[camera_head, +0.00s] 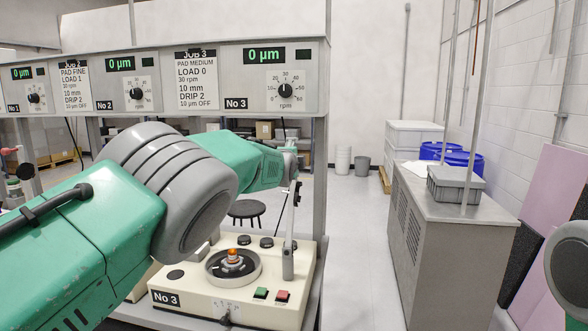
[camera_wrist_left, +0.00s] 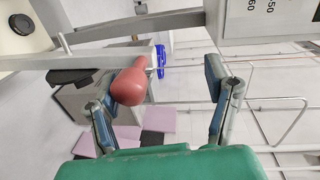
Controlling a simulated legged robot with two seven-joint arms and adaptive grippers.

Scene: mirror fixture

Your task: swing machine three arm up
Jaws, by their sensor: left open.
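Machine three (camera_head: 235,295) is a cream base marked No 3, with a round grey dish and an orange-topped piece in it. Its arm post (camera_head: 288,262) stands at the right of the base, and a thin rod rises from it towards my left gripper (camera_head: 291,160). In the left wrist view, a red knob (camera_wrist_left: 129,85) sits at the end of a pale bar (camera_wrist_left: 85,62). My left gripper there (camera_wrist_left: 160,78) is open, its fingers apart. The knob lies close to the left finger; I cannot tell if they touch. My right gripper is out of view.
A panel (camera_head: 328,75) with dials and displays runs above the machines, on a grey frame post (camera_head: 320,190). A grey cabinet (camera_head: 455,250) with a grey bin (camera_head: 456,185) stands to the right. Clear floor lies between them. A stool (camera_head: 246,210) is behind.

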